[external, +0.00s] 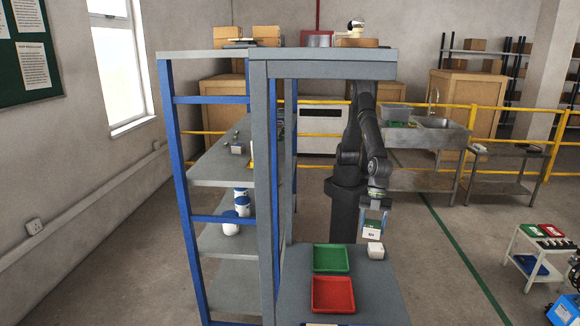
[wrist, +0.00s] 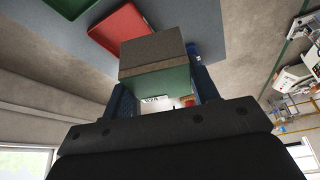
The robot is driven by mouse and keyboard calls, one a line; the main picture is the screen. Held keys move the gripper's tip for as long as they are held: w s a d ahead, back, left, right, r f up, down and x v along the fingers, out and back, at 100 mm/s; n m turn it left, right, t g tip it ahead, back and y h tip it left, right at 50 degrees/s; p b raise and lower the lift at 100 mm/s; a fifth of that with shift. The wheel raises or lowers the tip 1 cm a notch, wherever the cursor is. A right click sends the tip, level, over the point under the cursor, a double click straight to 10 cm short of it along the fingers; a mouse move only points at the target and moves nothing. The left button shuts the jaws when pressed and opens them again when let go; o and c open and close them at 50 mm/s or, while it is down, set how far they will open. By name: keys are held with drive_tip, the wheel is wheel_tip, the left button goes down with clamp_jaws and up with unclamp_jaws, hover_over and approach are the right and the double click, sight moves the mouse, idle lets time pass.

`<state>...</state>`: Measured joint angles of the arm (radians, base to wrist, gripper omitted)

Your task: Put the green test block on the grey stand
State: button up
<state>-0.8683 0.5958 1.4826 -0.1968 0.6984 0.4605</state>
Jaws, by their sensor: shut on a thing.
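My gripper (external: 374,224) hangs over the right side of the grey table, its blue fingers pointing down. It is shut on a block, which in the wrist view shows a green face (wrist: 160,86) and a grey-brown end. In the external view the held block (external: 371,233) looks pale, with a dark-marked label facing the camera. A small pale block (external: 376,251) is just below and to the right of it, by the table's back right edge. I cannot tell whether this is the grey stand or whether the held block touches it.
A green tray (external: 331,247) and a red tray (external: 333,309) lie on the table left of my gripper. The frame's grey upright (external: 263,180) and overhead top (external: 330,55) stand close by. White-and-blue containers (external: 231,224) sit on the left shelves.

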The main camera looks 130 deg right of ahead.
drive_tip(key=w+a+f+n, duration=0.2)
drive_tip(key=w+f+n, duration=0.1)
drive_tip(key=w+f, duration=0.6)
hover_over(389, 307)
drive_tip(key=s+d, duration=0.1)
drive_tip(key=shift+g+y, duration=0.4)
wheel_tip(389, 307, down, 8)
drive_tip(key=shift+f, duration=2)
drive_tip(key=shift+f, duration=0.2)
drive_tip(key=o, duration=1.2)
drive_tip(key=shift+s, duration=0.1)
drive_tip(key=shift+o, duration=0.2)
